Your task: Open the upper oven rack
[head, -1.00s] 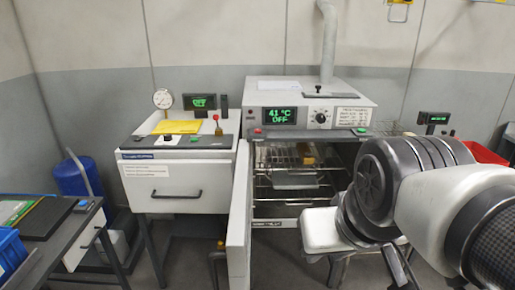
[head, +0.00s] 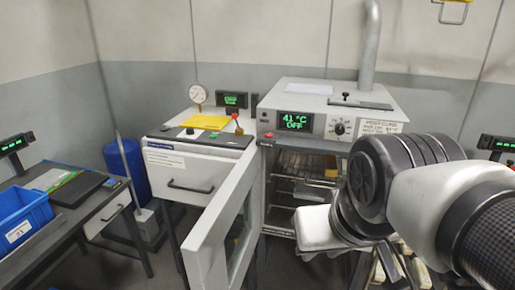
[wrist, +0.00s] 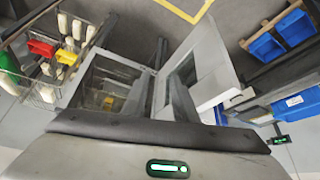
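The oven (head: 330,112) stands against the back wall, its display reading 41 °C OFF. Its white door (head: 218,228) is swung open toward me, with a window in it. Inside, a wire rack (head: 297,177) lies in the upper part of the chamber, carrying something grey; its right side is hidden behind my arm. The wrist view shows the open door (wrist: 205,70) and the chamber (wrist: 108,80) from above. My gripper's white hand (head: 318,228) is in front of the oven's lower part. Its fingertips do not show clearly, so I cannot tell its opening.
A white drawer cabinet (head: 185,178) with a gauge stands left of the oven. A dark table (head: 75,215) with a blue bin (head: 22,220) is at the left. A wire basket (wrist: 40,92) with bottles and coloured bins stands on the oven's other side.

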